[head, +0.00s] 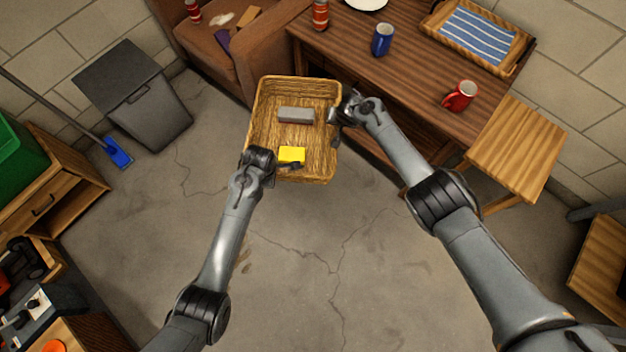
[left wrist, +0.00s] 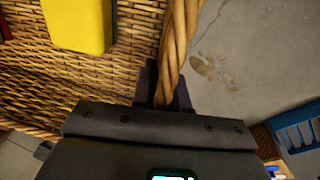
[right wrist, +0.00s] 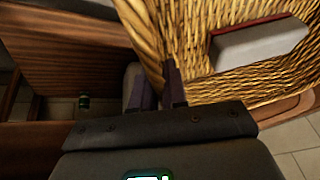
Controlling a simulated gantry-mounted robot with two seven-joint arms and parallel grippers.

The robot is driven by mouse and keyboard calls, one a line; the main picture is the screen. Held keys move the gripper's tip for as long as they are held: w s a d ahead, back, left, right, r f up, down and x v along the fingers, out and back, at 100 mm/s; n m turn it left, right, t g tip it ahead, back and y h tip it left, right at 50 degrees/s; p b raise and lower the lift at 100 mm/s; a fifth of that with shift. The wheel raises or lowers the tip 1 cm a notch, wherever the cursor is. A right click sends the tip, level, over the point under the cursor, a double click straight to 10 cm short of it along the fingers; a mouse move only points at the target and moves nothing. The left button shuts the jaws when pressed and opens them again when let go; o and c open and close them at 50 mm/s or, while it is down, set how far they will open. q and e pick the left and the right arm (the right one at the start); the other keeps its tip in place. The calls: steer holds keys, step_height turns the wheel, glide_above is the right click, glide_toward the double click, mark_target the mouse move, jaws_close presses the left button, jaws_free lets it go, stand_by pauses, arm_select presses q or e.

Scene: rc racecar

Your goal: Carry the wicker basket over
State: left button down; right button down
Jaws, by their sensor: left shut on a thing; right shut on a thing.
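The wicker basket (head: 262,110) is in the upper middle of the head view, between my two grippers. It holds a grey block (head: 296,115) and a yellow block (head: 291,155). My left gripper (head: 262,160) is shut on the basket's near left rim; in the left wrist view the braided rim (left wrist: 176,50) runs between its fingers, with the yellow block (left wrist: 78,22) inside. My right gripper (head: 338,118) is shut on the right rim; in the right wrist view its fingers (right wrist: 160,88) pinch the wicker wall (right wrist: 190,40). The basket's height above the floor is hard to tell.
A brown sofa (head: 270,40) is behind, a grey bin (head: 140,105) left, a stool (head: 515,150) right. The near floor (head: 330,270) is clear.

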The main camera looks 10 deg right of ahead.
arm_select(q)
steer(key=shift+s, duration=0.15)
arm_select(e)
steer(key=shift+s, duration=0.1)
arm_select(q)
steer(key=shift+f, duration=0.15)
arm_select(e)
steer(key=shift+f, duration=0.15)
